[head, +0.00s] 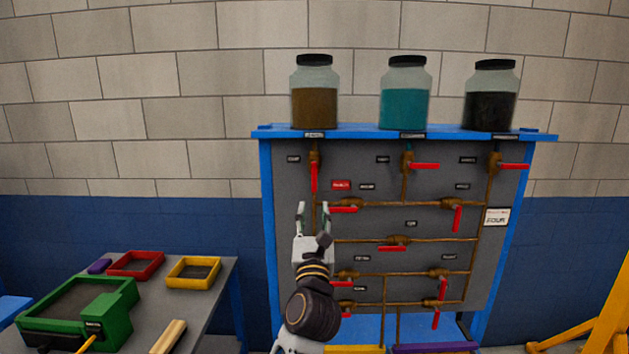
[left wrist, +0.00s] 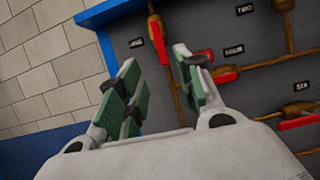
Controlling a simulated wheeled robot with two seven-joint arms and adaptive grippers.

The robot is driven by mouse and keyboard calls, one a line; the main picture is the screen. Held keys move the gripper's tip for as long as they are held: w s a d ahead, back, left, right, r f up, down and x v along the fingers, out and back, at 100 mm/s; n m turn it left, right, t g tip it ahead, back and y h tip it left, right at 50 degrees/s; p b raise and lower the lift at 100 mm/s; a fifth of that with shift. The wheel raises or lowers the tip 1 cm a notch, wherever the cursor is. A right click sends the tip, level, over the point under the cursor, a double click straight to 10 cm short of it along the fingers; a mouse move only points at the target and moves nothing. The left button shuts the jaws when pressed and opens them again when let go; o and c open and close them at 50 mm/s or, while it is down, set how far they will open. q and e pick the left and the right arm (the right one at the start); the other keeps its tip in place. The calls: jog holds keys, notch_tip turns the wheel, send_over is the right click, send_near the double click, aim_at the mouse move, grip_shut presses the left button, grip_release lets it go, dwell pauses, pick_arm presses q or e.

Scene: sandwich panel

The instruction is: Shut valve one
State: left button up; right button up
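The top left valve (head: 314,160) sits on the upright pipe under the brown-filled jar. Its red handle (head: 314,178) hangs down along the pipe. The small label (head: 293,159) beside it is too small to read in the head view; the handle also shows in the left wrist view (left wrist: 163,53). My left gripper (head: 313,208) is open and empty, fingers pointing up, below that handle in the picture. In the left wrist view the green finger pads (left wrist: 156,68) are well apart with nothing between them touching. My right gripper is not in view.
The grey panel (head: 440,222) carries several other red-handled valves, one close right of my gripper (head: 343,210). Jars with teal (head: 405,108) and black (head: 489,112) contents stand on the blue top shelf. A table (head: 220,275) with bins stands at left.

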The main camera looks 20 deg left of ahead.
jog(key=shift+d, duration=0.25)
pick_arm(q)
jog(key=shift+w+r, duration=0.1)
jog(key=shift+w, duration=0.1)
jog(key=p, duration=0.2)
send_near(314, 181)
jog(key=shift+w+r, duration=0.65)
jog(key=shift+w, duration=0.65)
jog(key=x, duration=0.4)
jog(key=shift+a, duration=0.35)
jog(key=shift+p+x, duration=0.5)
jog(key=shift+x, duration=0.95)
jog(key=shift+w+a+r, duration=0.1)
jog(key=shift+w+a, duration=0.05)
jog(key=shift+w, duration=0.25)
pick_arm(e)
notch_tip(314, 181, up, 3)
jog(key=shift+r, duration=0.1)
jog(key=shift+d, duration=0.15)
pick_arm(q)
grip_shut()
